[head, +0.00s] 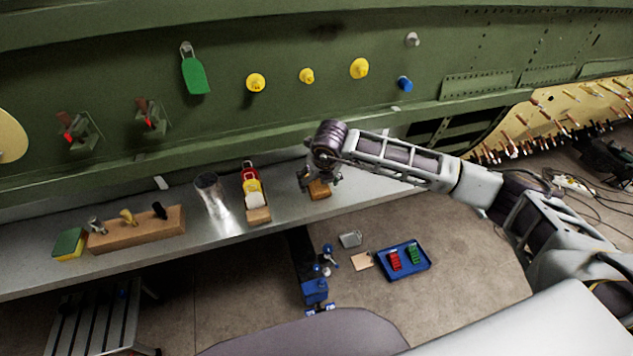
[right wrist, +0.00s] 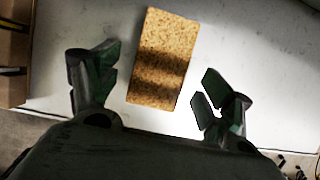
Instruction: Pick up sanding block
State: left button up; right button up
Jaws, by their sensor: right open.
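The sanding block is a brown, cork-like rectangular block (right wrist: 162,58) lying on the metal shelf. In the head view the block (head: 319,191) sits near the shelf's front edge, partly hidden by my right gripper. My right gripper (head: 320,178) is directly above it, pointing down. In the right wrist view the open fingers (right wrist: 152,92) are on either side of the block's near end, with gaps between fingers and block. I cannot tell how high the fingertips are above the shelf. My left gripper is not in view.
The metal shelf (head: 290,218) runs along the green fuselage panel (head: 290,120). A blue tray (head: 404,270) lies below.

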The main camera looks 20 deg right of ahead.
aim_at(318, 184)
jog(key=shift+w+f, duration=0.25)
jog(key=shift+f, duration=0.45)
jog(key=c, duration=1.2)
jog(key=shift+o, duration=0.2)
jog(key=shift+r, duration=0.1)
notch_tip(318, 184, up, 10)
jog(key=b, duration=0.1)
jog(key=shift+b, duration=0.4)
